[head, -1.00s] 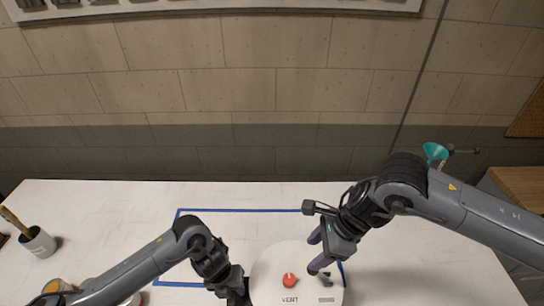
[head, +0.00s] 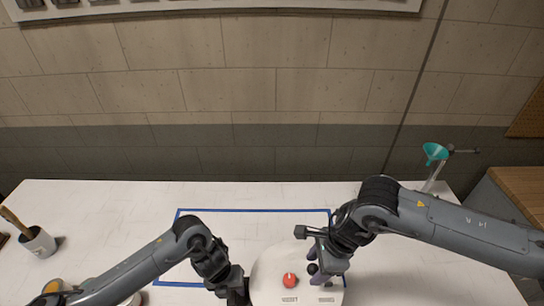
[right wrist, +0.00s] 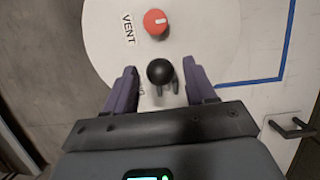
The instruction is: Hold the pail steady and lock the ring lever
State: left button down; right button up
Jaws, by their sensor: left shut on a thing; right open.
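The pail shows its round white lid (head: 268,268) at the bottom of the head view, with a red cap (head: 290,280) and the word VENT on it. The lid (right wrist: 105,45) also shows in the right wrist view, with the red cap (right wrist: 156,22). The ring lever's black ball knob (right wrist: 160,71) lies between the open fingers of my right gripper (right wrist: 160,88), with a gap on both sides. My right gripper (head: 316,274) is over the lid's right side in the head view. My left gripper (head: 238,290) is shut at the pail's left edge; its fingertips are largely hidden.
A blue tape outline (head: 255,210) marks the white table (head: 100,215). A cup with brushes (head: 38,242) stands at the far left. A teal funnel (head: 435,152) on a stand is at the back right. The table's back left is clear.

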jog(key=shift+x, duration=1.1)
grip_shut()
jog(key=shift+d+r, duration=0.1)
